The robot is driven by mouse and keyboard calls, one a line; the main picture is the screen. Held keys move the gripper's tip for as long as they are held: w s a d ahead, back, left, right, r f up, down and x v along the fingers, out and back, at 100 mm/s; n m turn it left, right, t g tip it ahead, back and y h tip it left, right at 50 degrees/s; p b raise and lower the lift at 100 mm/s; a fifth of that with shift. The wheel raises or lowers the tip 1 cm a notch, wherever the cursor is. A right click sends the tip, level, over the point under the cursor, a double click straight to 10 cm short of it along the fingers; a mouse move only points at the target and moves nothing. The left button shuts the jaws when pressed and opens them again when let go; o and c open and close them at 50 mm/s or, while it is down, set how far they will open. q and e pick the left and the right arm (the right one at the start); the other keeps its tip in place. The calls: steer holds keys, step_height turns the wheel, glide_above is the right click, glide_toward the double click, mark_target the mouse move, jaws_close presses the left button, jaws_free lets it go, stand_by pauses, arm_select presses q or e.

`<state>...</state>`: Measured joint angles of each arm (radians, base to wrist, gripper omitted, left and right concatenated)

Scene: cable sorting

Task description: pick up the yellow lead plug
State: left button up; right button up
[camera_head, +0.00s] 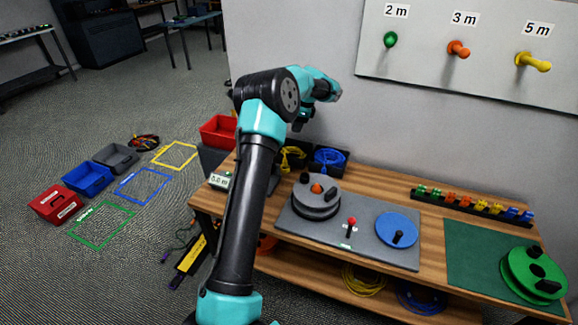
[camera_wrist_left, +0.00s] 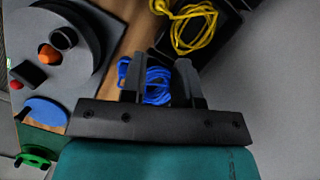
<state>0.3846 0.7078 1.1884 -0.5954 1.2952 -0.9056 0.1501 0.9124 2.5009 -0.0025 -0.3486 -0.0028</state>
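The yellow lead (camera_head: 292,158) lies coiled in a black bin at the back left of the bench. My left gripper (camera_head: 299,122) is above the bins and points down. In the left wrist view my left gripper (camera_wrist_left: 160,72) has its fingers apart, with nothing held between them. The blue lead (camera_wrist_left: 155,85) shows behind and between the fingers, in its own bin (camera_head: 345,168). My right gripper is not in view.
A grey turntable (camera_head: 316,205) with an orange knob stands on a grey mat right of my arm. A blue disc (camera_head: 397,231), a green reel (camera_head: 533,273) and a rack (camera_head: 470,206) of coloured clips are farther right. The wall is close behind the bins.

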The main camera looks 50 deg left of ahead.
arm_select(q)
glide_toward(285, 158)
steer(key=x, duration=0.5)
stand_by(0.4)
steer(key=shift+s+f, duration=0.1)
steer(key=shift+x, duration=2.55)
steer(key=shift+c, duration=0.2)
jaws_close()
